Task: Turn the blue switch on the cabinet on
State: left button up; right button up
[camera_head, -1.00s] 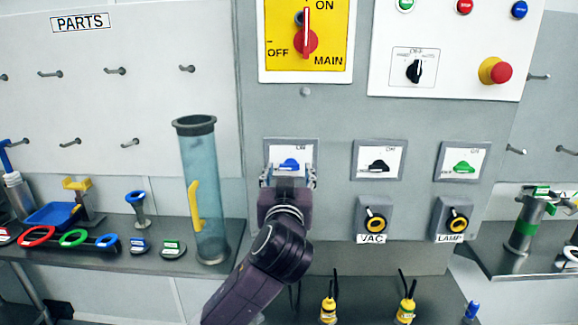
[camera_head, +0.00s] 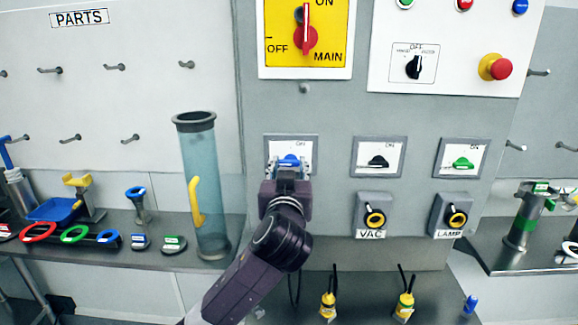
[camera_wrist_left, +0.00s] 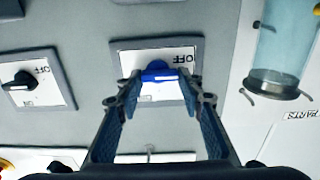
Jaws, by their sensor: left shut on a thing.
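The blue switch (camera_head: 289,160) sits on a white plate in a grey frame, the leftmost of three switches on the cabinet front. Its knob lies roughly level in the head view. My left gripper (camera_head: 289,170) reaches up to it from below, its fingers closed in on the knob's two sides. In the left wrist view the blue switch (camera_wrist_left: 158,70) shows between the fingertips of my left gripper (camera_wrist_left: 160,88), with an upside-down OFF label beside it. My right gripper is not in view.
A black switch (camera_head: 378,162) and a green switch (camera_head: 463,163) sit to the right, above the VAC knob (camera_head: 374,217) and the LAMP knob (camera_head: 456,217). The yellow main switch panel (camera_head: 335,30) is above. A clear blue tube (camera_head: 205,190) stands left of my arm.

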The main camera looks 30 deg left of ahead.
pick_arm(q)
jog(key=shift+r+m+p, duration=0.1)
jog(key=shift+m+p, duration=0.6)
jog(key=shift+m, duration=0.2)
jog(key=m+p, duration=0.2)
jog(key=m, duration=0.1)
jog(key=shift+d, duration=0.1)
jog(key=m+p, duration=0.3)
jog(key=m, duration=0.1)
jog(key=shift+w+d+r, duration=0.1)
jog(key=m+p, duration=0.4)
jog(key=m, duration=0.1)
jog(key=shift+d, duration=0.1)
jog(key=m+p, duration=0.2)
jog(key=m, duration=0.1)
jog(key=shift+w+f, duration=0.1)
jog(key=shift+f, duration=0.1)
jog(key=shift+f+m+p, duration=0.1)
jog(key=shift+m+p, duration=0.4)
jog(key=shift+p, duration=0.05)
jog(key=shift+f, duration=0.1)
jog(key=o, duration=1.2)
jog(key=shift+d, duration=0.1)
jog(key=shift+c, duration=0.2)
